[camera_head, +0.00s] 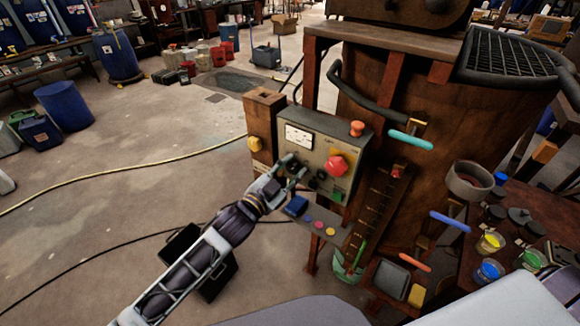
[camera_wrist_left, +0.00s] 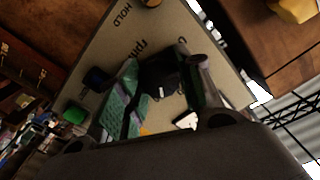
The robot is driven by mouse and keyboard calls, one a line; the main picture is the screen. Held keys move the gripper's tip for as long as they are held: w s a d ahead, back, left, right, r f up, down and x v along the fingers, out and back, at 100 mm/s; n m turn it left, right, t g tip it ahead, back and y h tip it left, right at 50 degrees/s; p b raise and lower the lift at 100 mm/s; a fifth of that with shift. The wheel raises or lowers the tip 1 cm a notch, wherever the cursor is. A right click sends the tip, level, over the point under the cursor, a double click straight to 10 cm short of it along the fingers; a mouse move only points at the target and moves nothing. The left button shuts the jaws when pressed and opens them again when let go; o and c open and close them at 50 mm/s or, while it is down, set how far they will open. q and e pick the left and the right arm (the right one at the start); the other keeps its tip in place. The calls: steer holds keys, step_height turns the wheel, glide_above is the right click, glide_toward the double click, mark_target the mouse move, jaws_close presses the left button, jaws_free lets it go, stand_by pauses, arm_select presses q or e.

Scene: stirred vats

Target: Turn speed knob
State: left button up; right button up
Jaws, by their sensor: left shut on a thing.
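The grey control box (camera_head: 310,150) stands on a wooden post at the vat's side, with a white gauge on its face. My left gripper (camera_head: 293,170) reaches its lower left from the front and is shut on the dark speed knob (camera_wrist_left: 160,72). In the left wrist view the knob sits between the two fingers (camera_wrist_left: 160,88), against the panel (camera_wrist_left: 100,40). The fingers partly cover the knob and its lettering. In the head view the gripper hides most of the knob. My right gripper is not in view.
A small shelf (camera_head: 318,222) with coloured buttons is below. The brown vat (camera_head: 440,120) and paint pots are at right. Open floor lies left.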

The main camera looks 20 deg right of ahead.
arm_select(q)
steer(key=shift+m+p, duration=0.35)
steer(key=shift+m, duration=0.75)
steer(key=o, duration=1)
steer(key=shift+o, duration=0.2)
steer(key=v, duration=1.2)
